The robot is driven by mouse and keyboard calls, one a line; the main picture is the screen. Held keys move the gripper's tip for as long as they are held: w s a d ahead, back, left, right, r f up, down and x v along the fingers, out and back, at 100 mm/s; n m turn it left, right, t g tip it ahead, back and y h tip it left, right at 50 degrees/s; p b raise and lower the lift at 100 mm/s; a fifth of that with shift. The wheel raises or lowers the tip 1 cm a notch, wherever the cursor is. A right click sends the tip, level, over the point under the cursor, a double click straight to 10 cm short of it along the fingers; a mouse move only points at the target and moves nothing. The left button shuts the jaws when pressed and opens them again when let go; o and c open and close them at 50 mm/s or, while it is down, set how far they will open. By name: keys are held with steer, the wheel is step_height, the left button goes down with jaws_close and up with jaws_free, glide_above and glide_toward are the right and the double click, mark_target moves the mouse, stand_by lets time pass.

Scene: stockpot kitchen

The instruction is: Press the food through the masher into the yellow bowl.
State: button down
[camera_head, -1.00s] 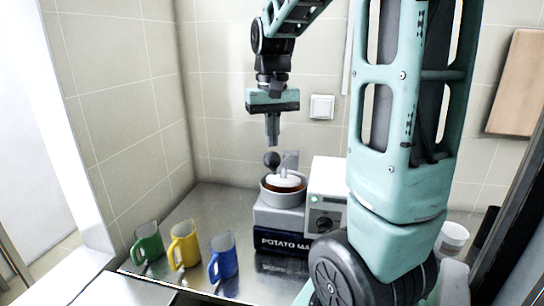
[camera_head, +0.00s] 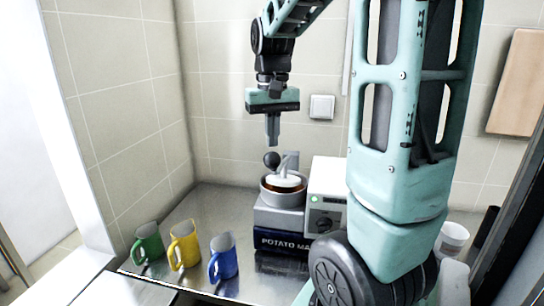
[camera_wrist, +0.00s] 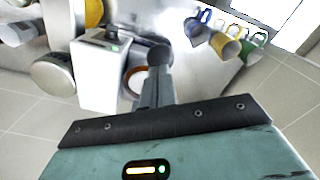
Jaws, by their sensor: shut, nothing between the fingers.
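The potato masher (camera_head: 279,218) stands on the steel counter, its dark blue front lettered "POTATO MA". Its round grey cup (camera_head: 283,190) holds brownish food under a white press disc (camera_head: 284,180). A lever with a dark ball knob (camera_head: 271,159) rises over the cup; the knob also shows in the wrist view (camera_wrist: 159,54).
A white box with a green light (camera_head: 327,196) stands right beside the masher. Green (camera_head: 148,243), yellow (camera_head: 184,246) and blue (camera_head: 223,257) mugs stand at the left. A white tub (camera_head: 453,236) stands right of my arm. Tiled walls close the corner behind.

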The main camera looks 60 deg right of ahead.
mark_target(272, 158)
steer(key=shift+f, duration=0.15)
steer(key=shift+f+b, duration=1.95)
steer(key=shift+f, duration=0.9)
steer(key=shift+f+b, duration=1.25)
steer(key=shift+f, duration=1.2)
stand_by(2.5)
